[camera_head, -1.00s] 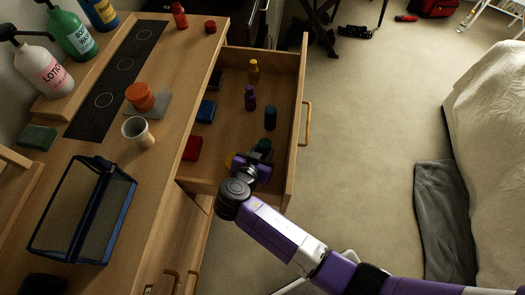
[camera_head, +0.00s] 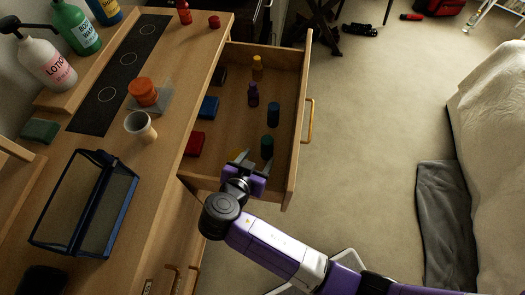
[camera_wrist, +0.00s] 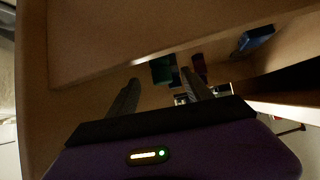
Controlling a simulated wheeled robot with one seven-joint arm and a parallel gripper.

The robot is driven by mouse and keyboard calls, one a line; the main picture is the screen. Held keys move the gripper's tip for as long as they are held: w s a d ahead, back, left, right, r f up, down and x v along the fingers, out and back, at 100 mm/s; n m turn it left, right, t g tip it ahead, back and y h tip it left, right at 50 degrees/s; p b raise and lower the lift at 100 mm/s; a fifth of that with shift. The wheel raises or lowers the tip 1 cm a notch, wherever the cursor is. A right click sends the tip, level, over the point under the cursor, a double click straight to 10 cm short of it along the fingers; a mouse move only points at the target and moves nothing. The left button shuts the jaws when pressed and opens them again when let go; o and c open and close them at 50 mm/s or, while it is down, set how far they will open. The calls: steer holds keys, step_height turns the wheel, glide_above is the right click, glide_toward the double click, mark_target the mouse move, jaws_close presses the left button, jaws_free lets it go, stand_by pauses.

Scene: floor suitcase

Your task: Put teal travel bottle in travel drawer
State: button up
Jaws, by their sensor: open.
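The teal travel bottle (camera_head: 267,146) stands in the open travel drawer (camera_head: 290,165), near the drawer's near end. My gripper (camera_head: 248,162) is open at the near end of the drawer, just lower left of the bottle, and is apart from it. In the wrist view, the two fingers (camera_wrist: 160,84) are spread with nothing held, and the teal bottle (camera_wrist: 164,68) shows beyond their tips. The bottle's base is hard to make out there.
The drawer also holds a dark blue bottle (camera_head: 273,114), a purple bottle (camera_head: 253,95), a yellow bottle (camera_head: 257,68), a blue item (camera_head: 208,107) and a red item (camera_head: 194,145). A mesh case (camera_head: 85,205) and a cup (camera_head: 140,126) are on the dresser top.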

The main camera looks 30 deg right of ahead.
steer(key=shift+v, duration=2.35)
